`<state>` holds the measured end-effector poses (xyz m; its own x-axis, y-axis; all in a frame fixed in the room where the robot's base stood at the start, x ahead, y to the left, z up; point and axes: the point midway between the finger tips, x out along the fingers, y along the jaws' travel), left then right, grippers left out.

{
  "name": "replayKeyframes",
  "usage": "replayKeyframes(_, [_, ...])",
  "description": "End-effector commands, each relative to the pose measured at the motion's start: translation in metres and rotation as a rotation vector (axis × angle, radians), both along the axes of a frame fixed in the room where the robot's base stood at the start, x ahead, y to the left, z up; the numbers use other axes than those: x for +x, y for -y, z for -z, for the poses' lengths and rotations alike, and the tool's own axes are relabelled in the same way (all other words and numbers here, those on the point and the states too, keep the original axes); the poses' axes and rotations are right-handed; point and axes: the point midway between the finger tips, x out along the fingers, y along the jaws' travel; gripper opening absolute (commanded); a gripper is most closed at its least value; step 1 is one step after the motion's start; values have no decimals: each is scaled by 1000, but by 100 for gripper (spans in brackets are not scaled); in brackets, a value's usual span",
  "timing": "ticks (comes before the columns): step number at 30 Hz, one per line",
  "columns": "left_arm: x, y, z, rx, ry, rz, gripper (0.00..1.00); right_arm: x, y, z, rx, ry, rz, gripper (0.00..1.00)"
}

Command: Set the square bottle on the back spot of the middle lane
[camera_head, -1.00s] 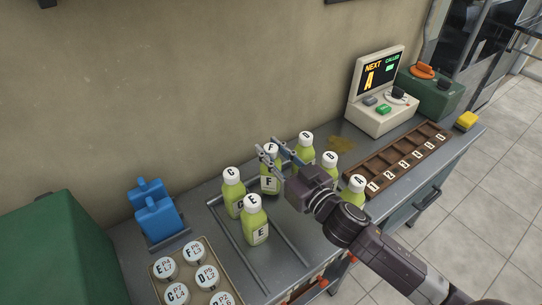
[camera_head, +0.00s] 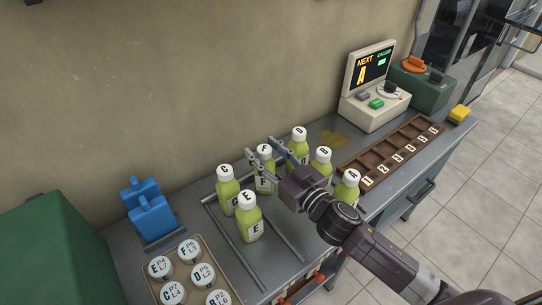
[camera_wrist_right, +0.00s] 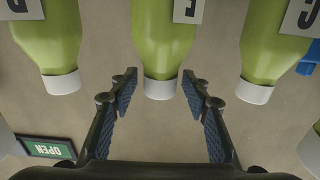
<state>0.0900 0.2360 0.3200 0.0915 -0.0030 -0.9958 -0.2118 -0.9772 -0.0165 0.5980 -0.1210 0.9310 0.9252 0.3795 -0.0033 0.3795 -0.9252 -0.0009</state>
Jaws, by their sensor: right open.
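Several green bottles with white caps and letter labels stand upright on the grey bench. I cannot tell for sure which is the square bottle. The bottle marked F (camera_head: 264,168) stands in the back row, bottle E (camera_head: 250,222) in front. My right gripper (camera_head: 264,146) is open, its fingers near the upper part of bottle F. In the right wrist view, one bottle (camera_wrist_right: 160,60) shows between and beyond the open fingertips (camera_wrist_right: 161,92); contact is not visible. Dark rails (camera_head: 232,250) on the bench mark lanes; their spots are mostly hidden. My left gripper is out of view.
Bottles D (camera_head: 299,143), B (camera_head: 320,168) and A (camera_head: 346,190) stand close on the right of my gripper.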

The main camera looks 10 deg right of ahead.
Motion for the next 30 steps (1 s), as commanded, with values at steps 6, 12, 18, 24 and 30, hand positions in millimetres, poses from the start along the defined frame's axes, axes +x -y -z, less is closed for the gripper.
replayKeyframes(6, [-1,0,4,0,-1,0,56,-21,8,1,1,-2,0,44])
replayKeyframes(12, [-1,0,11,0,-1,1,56,-54,22,2,1,-4,0,44])
replayKeyframes(18, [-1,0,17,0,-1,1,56,-83,34,1,0,-1,-1,44])
replayKeyframes(24, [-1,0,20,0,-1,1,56,-102,42,0,1,0,0,44])
replayKeyframes(30, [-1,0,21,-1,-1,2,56,-110,45,-1,0,1,0,44])
